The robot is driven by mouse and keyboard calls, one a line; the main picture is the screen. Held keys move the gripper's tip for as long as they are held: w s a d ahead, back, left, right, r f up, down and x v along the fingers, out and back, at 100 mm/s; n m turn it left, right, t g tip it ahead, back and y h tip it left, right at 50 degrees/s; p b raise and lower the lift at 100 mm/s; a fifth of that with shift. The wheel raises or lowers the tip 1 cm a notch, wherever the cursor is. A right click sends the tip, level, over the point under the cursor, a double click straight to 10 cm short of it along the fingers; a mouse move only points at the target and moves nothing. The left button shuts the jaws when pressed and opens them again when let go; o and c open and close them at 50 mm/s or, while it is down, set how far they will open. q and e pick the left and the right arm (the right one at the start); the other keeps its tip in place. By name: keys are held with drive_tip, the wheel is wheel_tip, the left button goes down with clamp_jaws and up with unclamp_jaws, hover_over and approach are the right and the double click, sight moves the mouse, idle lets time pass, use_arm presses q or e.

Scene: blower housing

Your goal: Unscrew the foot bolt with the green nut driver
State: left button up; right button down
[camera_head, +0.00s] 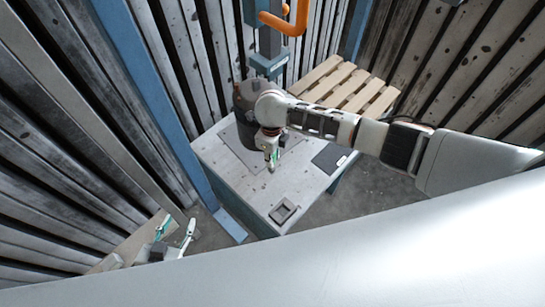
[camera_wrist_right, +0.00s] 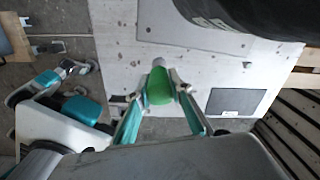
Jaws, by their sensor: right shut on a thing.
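My right gripper (camera_head: 271,158) is shut on the green nut driver (camera_wrist_right: 159,87), low over the front part of the worktable (camera_head: 240,190). In the right wrist view the driver's green handle sits between the two fingers (camera_wrist_right: 161,98), and its grey tip points away from the gripper. The dark blower housing (camera_head: 246,98) stands at the table's back, partly behind my right arm; its dark curved side also shows in the right wrist view (camera_wrist_right: 245,12). I cannot make out the foot bolt. My left gripper (camera_head: 174,230) is open and empty, low at the left, away from the table.
A dark mat (camera_head: 334,158) lies on the table's right side and a small square tray (camera_head: 284,210) near its front corner. A wooden pallet (camera_head: 350,88) is behind. An orange hook (camera_head: 287,20) hangs above the housing. Slatted walls and blue posts close in the left.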

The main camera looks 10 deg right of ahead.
drive_tip(key=shift+r+p, duration=0.4)
drive_tip(key=shift+r, duration=0.15)
drive_tip(key=shift+r, duration=0.1)
wheel_tip(320, 180, up, 2)
drive_tip(key=p, duration=0.2)
drive_tip(key=shift+r+p, duration=0.2)
drive_tip(key=shift+p, duration=0.15)
drive_tip(key=shift+r, duration=1.2)
